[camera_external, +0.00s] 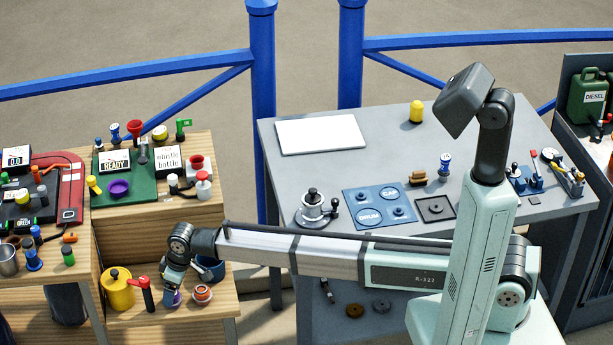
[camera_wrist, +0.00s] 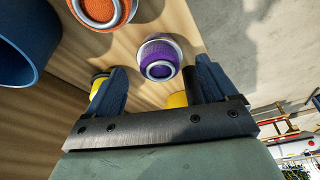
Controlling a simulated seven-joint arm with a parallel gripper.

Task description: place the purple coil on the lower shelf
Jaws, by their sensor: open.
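The purple coil (camera_wrist: 160,50), with a pale grey rim, stands on the wooden lower shelf (camera_wrist: 140,95) in the wrist view. In the external view a bit of the purple coil (camera_external: 173,299) shows below my gripper, partly hidden by it, on the lower shelf (camera_external: 205,318) of the left wooden stand. My gripper (camera_external: 172,284) points down over this shelf. In the wrist view my gripper (camera_wrist: 160,82) is open and empty. The coil lies just beyond the fingertips, roughly centred between them, and neither finger appears to touch it.
An orange coil (camera_external: 202,294) and a dark blue mug (camera_external: 211,268) stand close by on the lower shelf. A yellow canister (camera_external: 118,289) and a red-handled item (camera_external: 145,291) stand left of my gripper. The upper shelf (camera_external: 190,216) overhangs behind and holds a purple bowl (camera_external: 119,188).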

